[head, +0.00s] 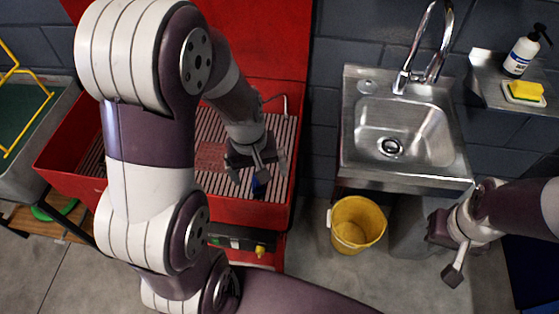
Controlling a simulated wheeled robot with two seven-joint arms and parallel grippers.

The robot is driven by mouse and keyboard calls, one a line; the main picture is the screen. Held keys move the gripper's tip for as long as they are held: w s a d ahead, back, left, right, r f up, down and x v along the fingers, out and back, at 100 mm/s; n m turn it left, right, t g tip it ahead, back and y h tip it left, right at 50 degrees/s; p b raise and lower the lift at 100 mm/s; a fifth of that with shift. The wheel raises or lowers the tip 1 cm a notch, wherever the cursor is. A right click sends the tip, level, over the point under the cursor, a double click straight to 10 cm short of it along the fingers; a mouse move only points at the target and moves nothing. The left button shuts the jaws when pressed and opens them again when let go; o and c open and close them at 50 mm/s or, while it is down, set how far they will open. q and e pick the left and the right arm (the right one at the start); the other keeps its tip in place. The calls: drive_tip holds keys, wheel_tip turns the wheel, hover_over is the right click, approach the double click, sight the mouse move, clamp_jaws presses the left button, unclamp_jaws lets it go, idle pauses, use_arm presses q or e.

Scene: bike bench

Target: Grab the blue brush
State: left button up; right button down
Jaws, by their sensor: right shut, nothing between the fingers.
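A small blue item (258,186), likely the blue brush, shows on the slatted floor of the red basin (278,212). Most of it is hidden by my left gripper (250,175), which points down into the basin right above it. I cannot tell whether the fingers touch the blue item or are around it. My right gripper (453,273) is shut and empty, in front of the sink at the right, far from the blue item.
A steel sink (350,150) with a tap is on the wall, with a yellow bucket (358,224) below it. A shelf (490,92) holds a soap bottle (522,52) and a yellow sponge (524,90). My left arm hides part of the basin.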

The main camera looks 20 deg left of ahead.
use_arm(q)
drive_tip(key=w+a+f+n+t+h+b, duration=0.1)
drive_tip(key=w+a+f+n+h, duration=0.1)
drive_tip(key=w+a+f+n, duration=0.45)
drive_tip(key=w+a+f+n+h, duration=0.1)
drive_tip(key=a+f+n, duration=0.3)
drive_tip(key=n, duration=0.6)
drive_tip(key=x, duration=0.8)
drive_tip(key=d+x, duration=0.1)
drive_tip(key=x, duration=0.3)
drive_tip(key=shift+w+d+b, duration=0.15)
drive_tip(key=shift+w+b, duration=0.05)
drive_tip(key=shift+b, duration=0.2)
drive_tip(key=shift+w+d+f, duration=0.1)
drive_tip(key=shift+f, duration=0.25)
drive_tip(key=c, duration=1.1)
use_arm(e)
drive_tip(key=shift+s+f, duration=0.25)
drive_tip(key=shift+f, duration=0.55)
